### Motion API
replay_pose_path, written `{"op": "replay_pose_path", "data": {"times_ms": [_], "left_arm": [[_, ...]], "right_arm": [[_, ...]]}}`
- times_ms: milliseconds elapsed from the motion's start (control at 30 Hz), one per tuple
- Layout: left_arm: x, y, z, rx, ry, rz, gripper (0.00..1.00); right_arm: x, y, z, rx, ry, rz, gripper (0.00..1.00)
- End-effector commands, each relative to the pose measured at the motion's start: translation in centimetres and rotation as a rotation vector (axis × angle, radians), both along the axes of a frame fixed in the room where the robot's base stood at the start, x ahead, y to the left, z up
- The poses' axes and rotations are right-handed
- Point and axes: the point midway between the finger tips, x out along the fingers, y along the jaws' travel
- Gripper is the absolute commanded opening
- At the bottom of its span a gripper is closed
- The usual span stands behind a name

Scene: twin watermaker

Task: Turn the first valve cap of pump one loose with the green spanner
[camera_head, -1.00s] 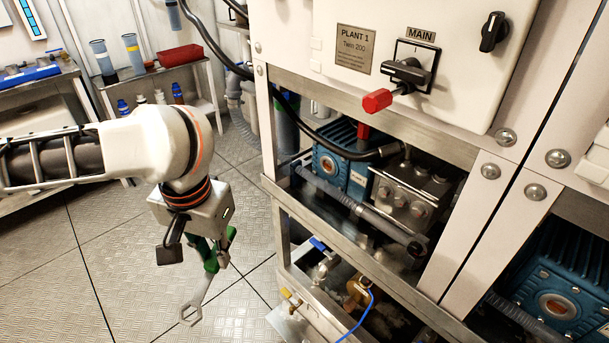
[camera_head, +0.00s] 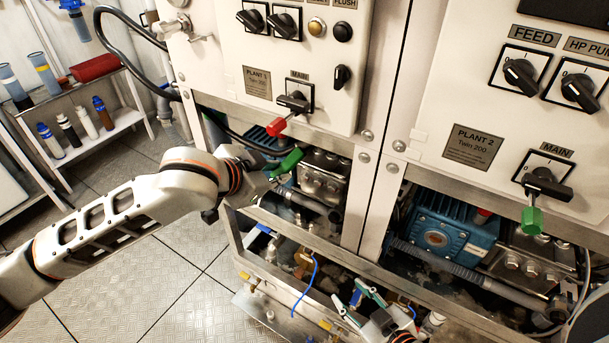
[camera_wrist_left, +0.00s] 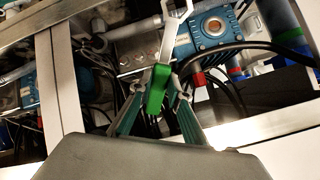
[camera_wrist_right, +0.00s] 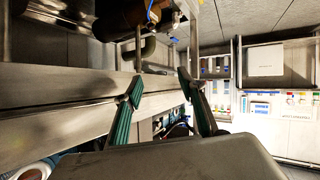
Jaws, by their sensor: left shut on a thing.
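My left gripper (camera_head: 272,177) is shut on the green spanner (camera_head: 288,163) at the front opening of plant one. In the left wrist view, the spanner's green handle (camera_wrist_left: 158,90) sits between the fingertips and its pale open jaw points at the pump. I cannot make out its jaw in the head view. Pump one (camera_head: 322,178) is a metal block with several round caps, right of the spanner and beside a blue housing (camera_head: 262,137). I cannot tell whether the spanner touches any cap. My right gripper (camera_head: 366,303) is open and empty, low in front of the frame; its spread fingers show in the right wrist view (camera_wrist_right: 160,88).
A metal rail (camera_head: 300,228) and a dark pipe (camera_head: 310,207) run below the pump. Pump two's blue housing (camera_head: 440,235) is at right. A blue cable (camera_head: 307,285) hangs near my right gripper.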

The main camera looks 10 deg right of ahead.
Motion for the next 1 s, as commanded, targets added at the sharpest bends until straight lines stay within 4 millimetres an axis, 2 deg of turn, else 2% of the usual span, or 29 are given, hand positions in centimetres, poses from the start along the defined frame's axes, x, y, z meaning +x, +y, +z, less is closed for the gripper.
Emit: {"op": "replay_pose_path", "data": {"times_ms": [100, 433, 700, 1000], "left_arm": [[0.3, -1.3, 1.0, -0.061, -0.054, -0.06, 0.0], [1.0, -4.1, 1.7, -0.238, -0.209, -0.164, 0.0], [-0.1, -5.4, 0.4, -0.374, -0.343, -0.133, 0.0], [-2.0, -5.5, -1.5, -0.428, -0.441, -0.061, 0.0]], "right_arm": [[-0.1, -0.2, 0.9, -0.002, 0.006, -0.005, 0.4], [-1.3, -0.9, 1.8, -0.007, 0.05, -0.017, 0.4], [-3.3, -1.5, 1.9, -0.011, 0.113, -0.031, 0.4], [-4.9, -1.9, 1.5, -0.013, 0.16, -0.041, 0.4]]}}
